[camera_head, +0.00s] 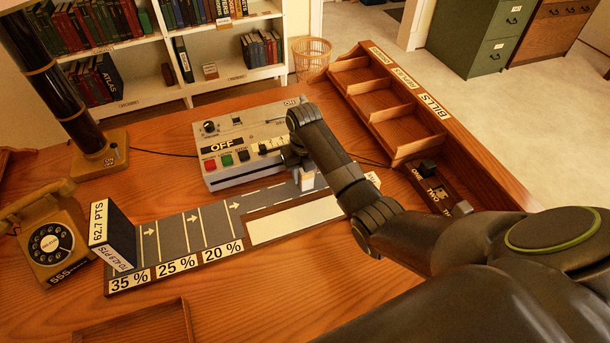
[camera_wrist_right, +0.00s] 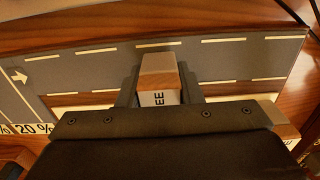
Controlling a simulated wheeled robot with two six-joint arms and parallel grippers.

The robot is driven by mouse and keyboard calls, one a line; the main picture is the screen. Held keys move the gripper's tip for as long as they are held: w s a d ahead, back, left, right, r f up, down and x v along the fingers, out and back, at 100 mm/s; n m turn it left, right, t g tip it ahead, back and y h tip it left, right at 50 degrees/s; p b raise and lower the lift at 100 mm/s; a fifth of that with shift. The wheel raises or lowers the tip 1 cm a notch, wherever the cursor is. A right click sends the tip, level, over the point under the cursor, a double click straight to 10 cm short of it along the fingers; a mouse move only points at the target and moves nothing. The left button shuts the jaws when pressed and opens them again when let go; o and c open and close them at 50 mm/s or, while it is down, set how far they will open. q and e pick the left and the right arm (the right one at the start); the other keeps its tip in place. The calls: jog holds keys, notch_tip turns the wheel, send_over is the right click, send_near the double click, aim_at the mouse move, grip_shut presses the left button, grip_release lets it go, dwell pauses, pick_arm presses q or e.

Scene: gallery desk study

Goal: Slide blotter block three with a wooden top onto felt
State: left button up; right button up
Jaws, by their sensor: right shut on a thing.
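Blotter block three has a pale wooden top (camera_wrist_right: 159,70) and a white label ending in "EE" in the right wrist view. My right gripper (camera_wrist_right: 160,95) is shut on it, one finger on each side. In the head view, my right gripper (camera_head: 303,172) reaches down at the right part of the dark grey felt (camera_head: 180,238), and a small part of the block (camera_head: 308,182) shows below it. I cannot tell whether the block touches the felt. White lines and arrows mark the felt, with 35 %, 25 % and 20 % labels at its left front. My left gripper is not in view.
A grey control box (camera_head: 232,140) with buttons and an OFF sign stands just behind the felt. A black block (camera_head: 113,232) marked 62.7 PTS and a telephone (camera_head: 50,240) are left. A wooden divided tray (camera_head: 385,105) runs along the right. The front desk is mostly clear.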

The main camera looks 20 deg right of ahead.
jog(key=shift+f, duration=0.2)
dwell(0.5)
jog(key=o, duration=1.1)
notch_tip(320, 180, up, 9)
jog(key=shift+f, duration=0.2)
jog(key=shift+r+p, duration=4.25)
jog(key=shift+r, duration=0.15)
